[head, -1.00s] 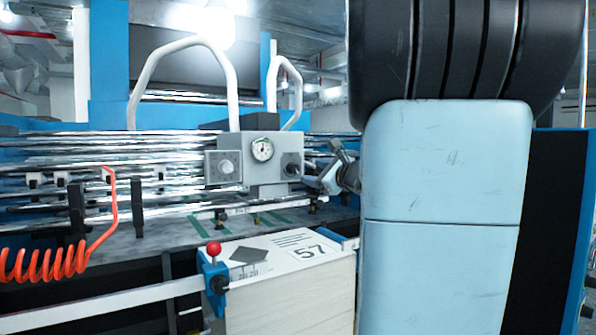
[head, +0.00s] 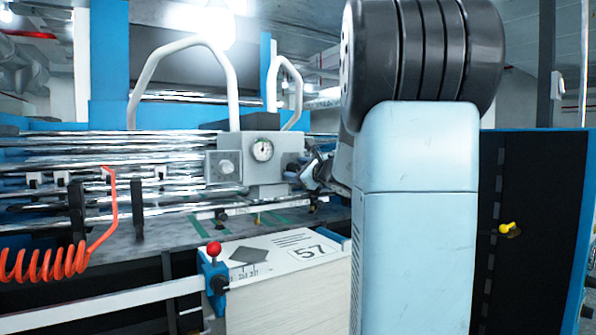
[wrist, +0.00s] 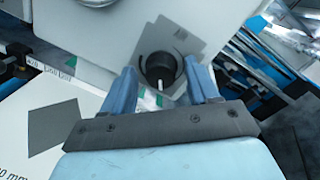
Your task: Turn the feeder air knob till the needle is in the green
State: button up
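The grey control box (head: 266,177) stands on the machine's rollers in the head view, with a round white-faced gauge (head: 262,150) on its front. The gauge's needle and any green zone are too small to read. In the wrist view the dark round knob (wrist: 160,66) has a white pointer line and sits on a grey plate. My gripper (wrist: 160,76) has its two blue fingers apart, one on each side of the knob. Gaps show between fingers and knob. In the head view my gripper (head: 312,172) is at the box's right side and hides the knob.
A second, light knob (head: 225,168) is on the box's left plate. A paper stack (head: 290,290) marked 57 stands below, beside a red-topped blue clamp (head: 214,270). An orange coiled hose (head: 45,264) hangs at left. White hoops (head: 185,45) rise behind.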

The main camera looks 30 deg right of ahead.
jog(key=c, duration=1)
jog(key=shift+a+f+n, duration=0.1)
jog(key=shift+n, duration=1.3)
jog(key=o, duration=1.1)
jog(key=shift+c, duration=0.2)
jog(key=s+d, duration=0.1)
jog(key=s, duration=1.2)
jog(key=shift+s+d, duration=0.3)
jog(key=shift+s, duration=0.05)
jog(key=shift+a, duration=0.1)
